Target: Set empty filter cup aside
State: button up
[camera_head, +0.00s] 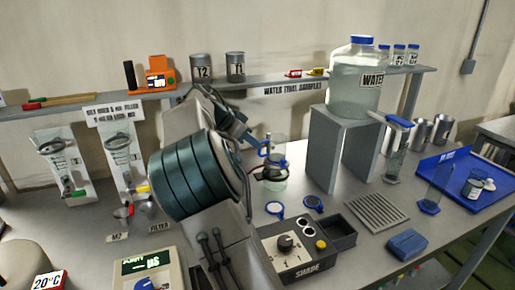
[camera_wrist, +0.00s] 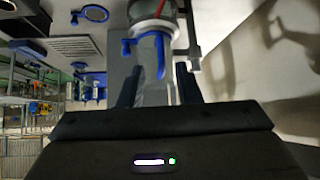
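My gripper (camera_wrist: 158,85) shows in the wrist view, with two dark blue fingers standing apart. A pale grey piece with a blue bracket (camera_wrist: 128,48) lies between or just beyond them; I cannot tell whether they touch it. A pale round vessel (camera_wrist: 152,12) with a red strip is above it. In the head view, my arm hides the gripper. Beside the arm stands a glass apparatus (camera_head: 272,180) with blue and red parts and a dark band. I cannot pick out the filter cup for certain.
A large blue-capped water bottle (camera_head: 355,95) stands on a grey stand (camera_head: 328,150). A blue tray (camera_head: 460,170) and metal cups (camera_head: 422,131) are at right.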

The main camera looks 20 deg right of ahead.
aim_at(272, 148)
jog(key=shift+x, duration=2.7)
jog(key=shift+a+f, duration=0.1)
jog(key=shift+a, duration=0.05)
